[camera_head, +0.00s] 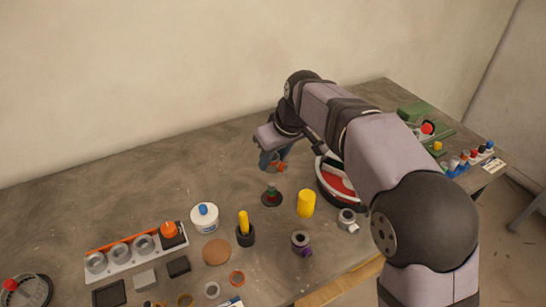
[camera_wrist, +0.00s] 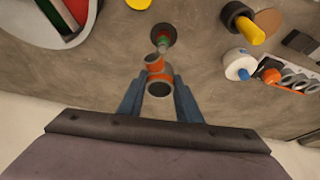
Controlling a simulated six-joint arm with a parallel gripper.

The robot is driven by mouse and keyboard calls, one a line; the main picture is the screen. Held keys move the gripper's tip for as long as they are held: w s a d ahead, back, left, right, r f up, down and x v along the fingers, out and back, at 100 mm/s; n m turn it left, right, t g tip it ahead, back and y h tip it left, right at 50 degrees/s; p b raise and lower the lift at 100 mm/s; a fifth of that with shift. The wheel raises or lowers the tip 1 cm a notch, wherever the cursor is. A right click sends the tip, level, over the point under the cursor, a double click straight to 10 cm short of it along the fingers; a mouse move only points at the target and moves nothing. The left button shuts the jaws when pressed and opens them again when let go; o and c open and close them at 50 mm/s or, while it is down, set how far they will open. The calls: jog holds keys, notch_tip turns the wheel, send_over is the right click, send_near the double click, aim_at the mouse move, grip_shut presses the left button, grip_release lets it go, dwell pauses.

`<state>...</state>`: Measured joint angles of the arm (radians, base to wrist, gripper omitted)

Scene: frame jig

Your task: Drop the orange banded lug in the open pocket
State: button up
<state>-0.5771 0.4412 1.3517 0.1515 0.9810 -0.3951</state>
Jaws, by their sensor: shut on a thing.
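My gripper (camera_wrist: 160,90) is shut on the orange banded lug (camera_wrist: 154,63), a grey hollow piece with an orange band and an orange side stub. In the head view, my gripper (camera_head: 274,160) holds it towards the back of the table, and only a bit of orange shows. Whether the lug touches the table is unclear. A white rack (camera_head: 108,269) at the left front carries several grey round cups, with an orange knob (camera_head: 168,230) at its right end. I cannot tell which place is the open pocket.
A dark round base with a green and red peg (camera_head: 272,195) stands just in front of my gripper. A round red-and-white tray (camera_head: 331,197) lies to its right, partly behind my arm. A yellow cylinder (camera_head: 306,204), purple-banded lug (camera_head: 301,241) and white tub (camera_head: 204,219) stand nearer the front.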

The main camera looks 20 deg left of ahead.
jog(key=w+d+f+m+h+p, duration=0.1)
jog(key=w+d+m+h+p, duration=0.2)
jog(key=d+m+p, duration=0.5)
jog(key=w+d+f+m+h+p, duration=0.1)
jog(key=w+d+m+h+p, duration=0.2)
jog(key=d+m+p, duration=0.6)
jog(key=w+m+p, duration=0.2)
jog(key=shift+w+d+t+h, duration=0.3)
jog(key=shift+w+h, duration=0.1)
jog(key=shift+f, duration=0.15)
jog(key=shift+f+b, duration=1.05)
jog(key=shift+f, duration=0.75)
jog(key=shift+f+b, duration=0.55)
jog(key=shift+b, duration=0.1)
jog(key=shift+b, duration=0.65)
